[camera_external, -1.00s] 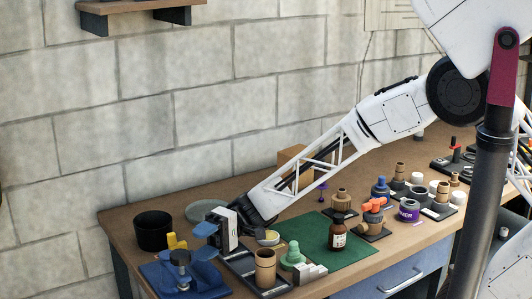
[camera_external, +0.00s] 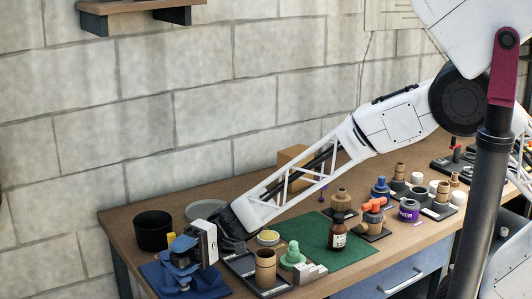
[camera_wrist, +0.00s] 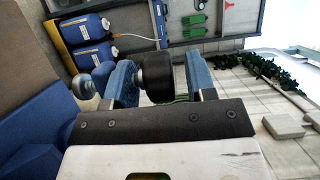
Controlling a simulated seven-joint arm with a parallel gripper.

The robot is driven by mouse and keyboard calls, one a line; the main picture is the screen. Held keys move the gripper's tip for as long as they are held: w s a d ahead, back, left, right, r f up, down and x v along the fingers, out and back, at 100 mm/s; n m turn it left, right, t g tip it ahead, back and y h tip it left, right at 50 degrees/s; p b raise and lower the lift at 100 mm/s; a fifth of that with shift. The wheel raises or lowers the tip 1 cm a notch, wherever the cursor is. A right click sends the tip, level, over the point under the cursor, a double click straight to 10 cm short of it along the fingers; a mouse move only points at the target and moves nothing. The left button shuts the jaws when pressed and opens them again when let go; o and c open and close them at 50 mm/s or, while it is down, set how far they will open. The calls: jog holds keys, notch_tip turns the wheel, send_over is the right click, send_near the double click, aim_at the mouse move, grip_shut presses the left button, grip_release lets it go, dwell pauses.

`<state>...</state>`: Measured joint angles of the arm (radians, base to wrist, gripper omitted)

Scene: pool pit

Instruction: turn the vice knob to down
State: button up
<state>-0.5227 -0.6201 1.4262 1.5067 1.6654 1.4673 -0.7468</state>
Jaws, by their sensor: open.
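The blue vice (camera_external: 172,283) sits at the near left end of the workbench. My gripper (camera_external: 182,250) is right over it, with its blue fingers overlapping the vice's upper part in the external view. In the wrist view my gripper (camera_wrist: 160,72) is open. A dark round part (camera_wrist: 157,80) with a silver collar shows between the fingers, closer to the left one. A silver rounded knob-like part (camera_wrist: 82,88) shows just left of the left finger. I cannot tell which part is the vice knob, or whether a finger touches it. The vice is partly hidden by my gripper.
A black pot (camera_external: 153,232) stands behind the vice. A tray with a tan cup (camera_external: 265,268), a green piece (camera_external: 293,257) and a brown bottle (camera_external: 338,232) on a green mat (camera_external: 365,244) lie to the right. The block wall rises behind the bench.

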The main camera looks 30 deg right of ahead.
jog(key=shift+s+a, duration=0.1)
jog(key=shift+a, duration=0.1)
jog(key=c, duration=0.8)
jog(key=shift+r+m+t, duration=0.15)
jog(key=shift+m+t, duration=0.15)
jog(key=shift+t, duration=0.2)
